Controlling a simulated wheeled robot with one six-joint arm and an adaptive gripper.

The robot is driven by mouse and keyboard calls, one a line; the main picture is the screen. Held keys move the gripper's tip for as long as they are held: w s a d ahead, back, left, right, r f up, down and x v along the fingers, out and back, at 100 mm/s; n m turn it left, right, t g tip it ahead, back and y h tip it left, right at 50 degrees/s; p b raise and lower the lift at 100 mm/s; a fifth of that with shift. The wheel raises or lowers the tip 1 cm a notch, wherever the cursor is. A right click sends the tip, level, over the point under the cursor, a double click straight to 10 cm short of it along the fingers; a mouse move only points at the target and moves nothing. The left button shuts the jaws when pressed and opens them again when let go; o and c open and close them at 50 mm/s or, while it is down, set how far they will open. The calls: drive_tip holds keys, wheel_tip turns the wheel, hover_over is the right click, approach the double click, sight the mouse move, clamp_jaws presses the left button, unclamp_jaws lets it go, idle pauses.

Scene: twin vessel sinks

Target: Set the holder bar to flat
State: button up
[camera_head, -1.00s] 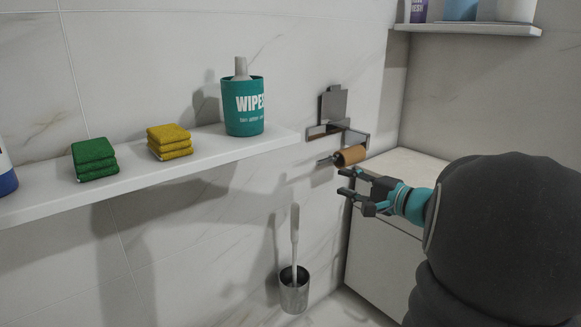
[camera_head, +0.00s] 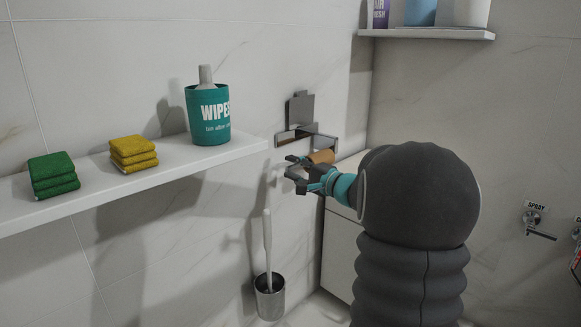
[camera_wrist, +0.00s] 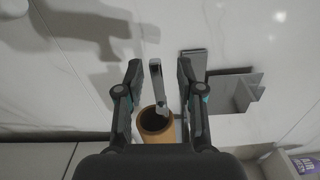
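The metal paper holder (camera_head: 301,108) is fixed to the wall at the corner, with its back plate standing upright. A brown cardboard roll (camera_head: 322,156) sits below its frame, partly hidden by my gripper in the head view. In the wrist view the holder bar (camera_wrist: 157,82) sticks out beyond the roll (camera_wrist: 155,124), tipped by a small end piece. My gripper (camera_head: 289,166) is open. In the wrist view its fingers (camera_wrist: 160,80) stand on either side of the bar, with visible gaps. The holder's plate (camera_wrist: 232,90) shows to the right of the fingers.
A white shelf (camera_head: 150,176) to the left carries green sponges (camera_head: 54,175), yellow sponges (camera_head: 133,154) and a teal wipes tub (camera_head: 209,115). A toilet brush in a metal cup (camera_head: 270,298) stands below. A white cabinet (camera_head: 338,245) is behind my arm. An upper shelf (camera_head: 425,34) holds bottles.

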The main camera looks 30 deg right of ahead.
drive_tip(key=shift+w+a, duration=0.25)
drive_tip(key=shift+w, duration=0.45)
clamp_jaws()
drive_tip(key=shift+f, duration=0.1)
